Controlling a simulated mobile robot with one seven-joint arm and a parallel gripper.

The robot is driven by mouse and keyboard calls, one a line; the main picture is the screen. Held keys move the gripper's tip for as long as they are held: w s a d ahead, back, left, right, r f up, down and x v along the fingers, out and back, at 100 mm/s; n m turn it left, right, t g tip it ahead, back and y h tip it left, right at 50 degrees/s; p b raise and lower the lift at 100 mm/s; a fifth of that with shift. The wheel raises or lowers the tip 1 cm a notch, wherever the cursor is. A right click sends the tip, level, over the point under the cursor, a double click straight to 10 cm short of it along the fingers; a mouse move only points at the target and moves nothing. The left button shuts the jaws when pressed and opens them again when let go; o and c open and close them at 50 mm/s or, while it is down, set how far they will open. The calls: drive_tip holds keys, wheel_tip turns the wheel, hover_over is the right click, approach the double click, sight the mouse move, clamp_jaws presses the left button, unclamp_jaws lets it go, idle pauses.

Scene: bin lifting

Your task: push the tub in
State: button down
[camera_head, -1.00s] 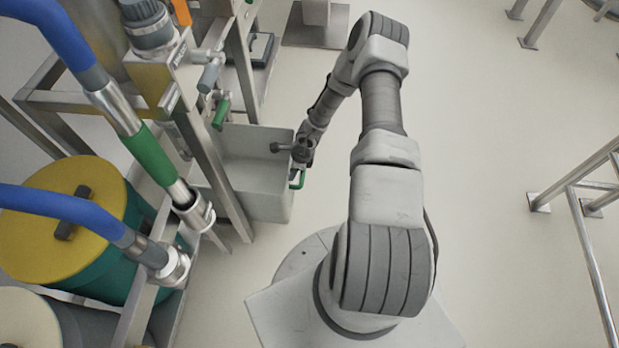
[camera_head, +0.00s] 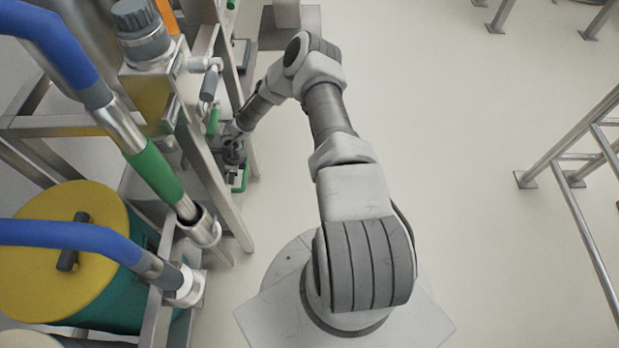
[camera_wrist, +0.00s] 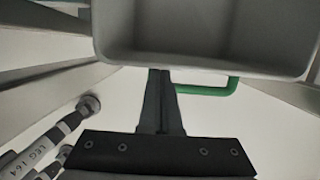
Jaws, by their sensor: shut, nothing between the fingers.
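The tub is pale grey with a raised rim. It fills the top of the wrist view (camera_wrist: 245,63), with its green handle (camera_wrist: 210,88) on the near side. In the head view the tub's body is mostly hidden by the steel frame and my arm, and the green handle (camera_head: 240,178) shows at the frame's edge. My gripper (camera_wrist: 159,74) is shut and empty. Its fingertips are at the tub's near wall, left of the handle. Whether they touch the wall I cannot tell. In the head view my gripper (camera_head: 234,155) is beside the frame's right side.
The steel frame (camera_head: 213,185) has upright legs around the tub. A green-handled lever (camera_head: 213,120) sits above it. Blue hoses (camera_head: 55,40) and a yellow-lidded drum (camera_head: 50,250) stand left. The floor (camera_head: 440,150) to the right is clear up to metal railings (camera_head: 565,190).

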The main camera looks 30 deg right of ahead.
drive_tip(key=shift+w+a, duration=0.3)
drive_tip(key=shift+a, duration=0.2)
drive_tip(key=shift+r, duration=0.1)
